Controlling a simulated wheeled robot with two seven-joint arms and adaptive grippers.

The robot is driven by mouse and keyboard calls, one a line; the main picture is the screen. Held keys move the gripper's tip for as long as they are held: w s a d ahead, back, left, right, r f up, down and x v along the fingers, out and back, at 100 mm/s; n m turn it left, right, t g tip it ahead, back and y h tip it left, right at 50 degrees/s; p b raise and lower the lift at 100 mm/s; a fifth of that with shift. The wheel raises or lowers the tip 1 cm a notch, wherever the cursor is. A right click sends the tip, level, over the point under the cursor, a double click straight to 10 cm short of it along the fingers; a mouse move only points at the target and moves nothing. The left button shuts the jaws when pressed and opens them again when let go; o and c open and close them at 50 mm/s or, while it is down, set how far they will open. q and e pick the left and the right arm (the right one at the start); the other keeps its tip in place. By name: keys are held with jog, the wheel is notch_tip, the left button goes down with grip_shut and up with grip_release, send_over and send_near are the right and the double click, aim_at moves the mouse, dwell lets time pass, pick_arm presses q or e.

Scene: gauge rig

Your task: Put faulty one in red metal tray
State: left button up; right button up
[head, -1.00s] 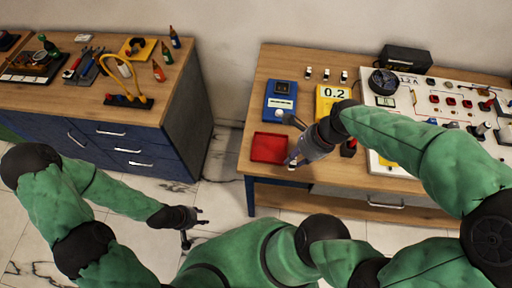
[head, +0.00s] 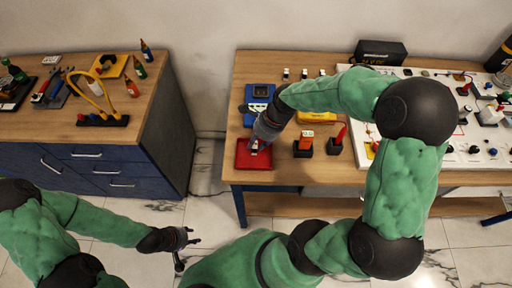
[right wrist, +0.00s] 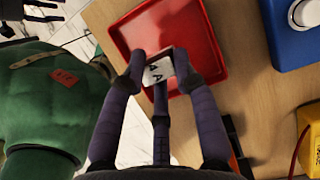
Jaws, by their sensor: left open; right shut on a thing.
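The red metal tray (head: 242,163) lies at the front left of the right-hand workbench; it also shows in the right wrist view (right wrist: 205,40). My right gripper (head: 256,146) is over the tray, shut on a small dark part with a white lettered label (right wrist: 157,70). In the right wrist view the part is between the fingertips, above the tray floor; I cannot tell if it touches. Three small white-and-dark parts stand in a row at the back of the bench, one being this part (head: 304,73). My left gripper (head: 188,250) is open and empty, in front of the benches.
A blue meter (head: 260,91) stands behind the tray, and a yellow meter (head: 316,118) is partly hidden by my right arm. Black holders (head: 335,146) stand right of the tray. A white circuit panel (head: 460,155) fills the right. The left bench (head: 50,128) holds tools and bottles.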

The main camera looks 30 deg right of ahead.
aim_at(256, 147)
jog(key=f, duration=0.1)
jog(key=f+b, duration=0.1)
jog(key=f, duration=0.1)
jog(key=shift+w+f+b, duration=0.2)
jog(key=shift+f+b, duration=0.1)
jog(key=o, duration=1.1)
jog(key=shift+f, duration=0.1)
jog(key=shift+c, duration=0.2)
jog(key=p+v, duration=0.4)
jog(key=v, duration=0.8)
